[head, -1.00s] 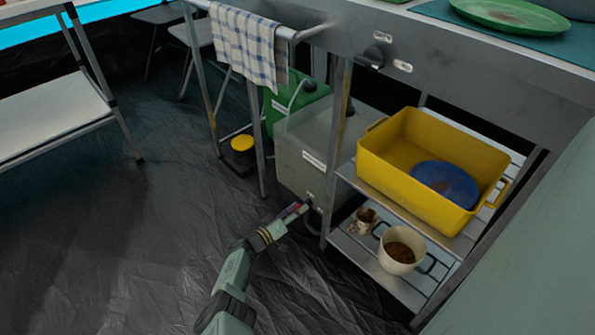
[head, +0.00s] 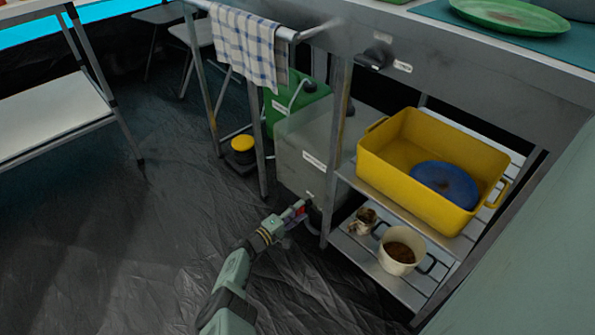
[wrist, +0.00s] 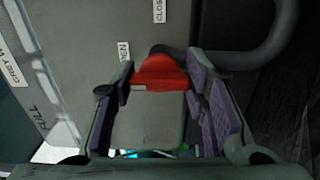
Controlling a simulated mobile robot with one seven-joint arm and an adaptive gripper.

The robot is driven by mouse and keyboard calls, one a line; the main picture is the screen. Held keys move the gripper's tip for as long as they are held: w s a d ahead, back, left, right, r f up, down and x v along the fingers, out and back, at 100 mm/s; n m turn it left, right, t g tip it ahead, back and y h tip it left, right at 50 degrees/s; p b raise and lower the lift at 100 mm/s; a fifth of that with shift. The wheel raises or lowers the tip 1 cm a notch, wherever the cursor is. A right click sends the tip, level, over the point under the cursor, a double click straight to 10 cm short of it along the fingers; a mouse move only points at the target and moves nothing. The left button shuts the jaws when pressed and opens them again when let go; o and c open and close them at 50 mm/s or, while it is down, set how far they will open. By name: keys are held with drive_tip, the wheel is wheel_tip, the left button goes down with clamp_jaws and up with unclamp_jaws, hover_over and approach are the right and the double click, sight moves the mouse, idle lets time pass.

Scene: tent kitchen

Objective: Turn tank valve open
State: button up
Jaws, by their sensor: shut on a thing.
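A grey water tank (head: 312,160) stands on the floor under the counter, left of the shelf rack. In the wrist view the tank's grey face (wrist: 95,30) fills the upper left, with labels reading in part "CLOS" (wrist: 159,10) and "EN" (wrist: 124,52). The red valve handle (wrist: 160,74) sits between my fingers just below these labels. My gripper (wrist: 163,88) is shut on the red valve handle, with purple pads on both sides of it. In the head view my gripper (head: 297,211) is at the tank's lower front. The valve body is mostly hidden.
A green canister (head: 292,103) stands behind the tank. A rack post (head: 338,150) is close on the right, with a yellow basin (head: 395,150) and a mug (head: 398,258) on its shelves. A dark hose (wrist: 255,50) curves right of the valve. Floor at left is open.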

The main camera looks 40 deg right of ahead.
idle(0.4)
drive_tip(key=o, duration=1.2)
drive_tip(key=shift+c, duration=0.2)
